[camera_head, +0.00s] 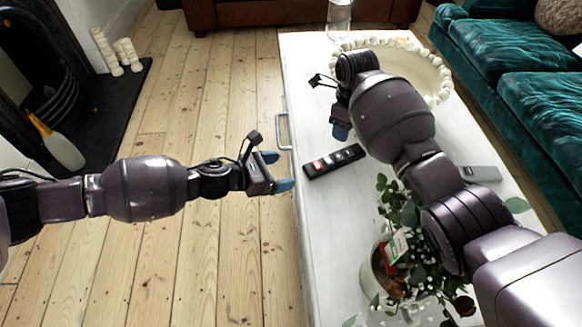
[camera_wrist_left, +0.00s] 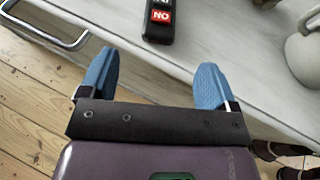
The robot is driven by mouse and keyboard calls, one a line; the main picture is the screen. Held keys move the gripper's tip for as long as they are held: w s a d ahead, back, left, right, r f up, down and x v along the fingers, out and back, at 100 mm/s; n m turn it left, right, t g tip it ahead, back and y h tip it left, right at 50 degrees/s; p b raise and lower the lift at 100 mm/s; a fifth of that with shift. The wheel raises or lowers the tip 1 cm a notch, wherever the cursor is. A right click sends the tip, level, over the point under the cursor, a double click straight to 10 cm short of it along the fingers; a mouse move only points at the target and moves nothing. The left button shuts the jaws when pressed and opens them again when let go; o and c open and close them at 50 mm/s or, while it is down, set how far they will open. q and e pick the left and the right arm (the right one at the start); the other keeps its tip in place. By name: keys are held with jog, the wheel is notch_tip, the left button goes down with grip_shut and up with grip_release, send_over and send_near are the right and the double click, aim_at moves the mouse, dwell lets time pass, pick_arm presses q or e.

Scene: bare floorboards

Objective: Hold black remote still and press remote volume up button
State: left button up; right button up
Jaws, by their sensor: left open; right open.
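The black remote (camera_head: 334,161) lies flat on the white table, near its left edge, with red and white marks on it. In the left wrist view one end of the remote (camera_wrist_left: 159,20) shows beyond the fingertips, with a red "NO" label. My left gripper (camera_head: 284,171) is open and empty beside the table's left edge, to the left of the remote and apart from it. Its blue fingers (camera_wrist_left: 152,82) are spread wide in the wrist view. My right gripper (camera_head: 340,112) is above the table, just beyond the remote; its fingers are partly hidden by its own arm.
The white table (camera_head: 310,220) carries a beaded bowl (camera_head: 425,68), a glass (camera_head: 339,18), a grey remote (camera_head: 481,174) and a potted plant (camera_head: 385,265) in front. A metal handle (camera_head: 283,131) juts from the table's left side. A teal sofa (camera_head: 510,50) stands right.

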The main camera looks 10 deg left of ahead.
aim_at(314, 166)
pick_arm(q)
jog(key=x, duration=1)
jog(key=shift+w+d, duration=0.1)
jog(key=shift+d, duration=0.05)
jog(key=c, duration=1.1)
pick_arm(e)
grip_shut()
dwell(1.4)
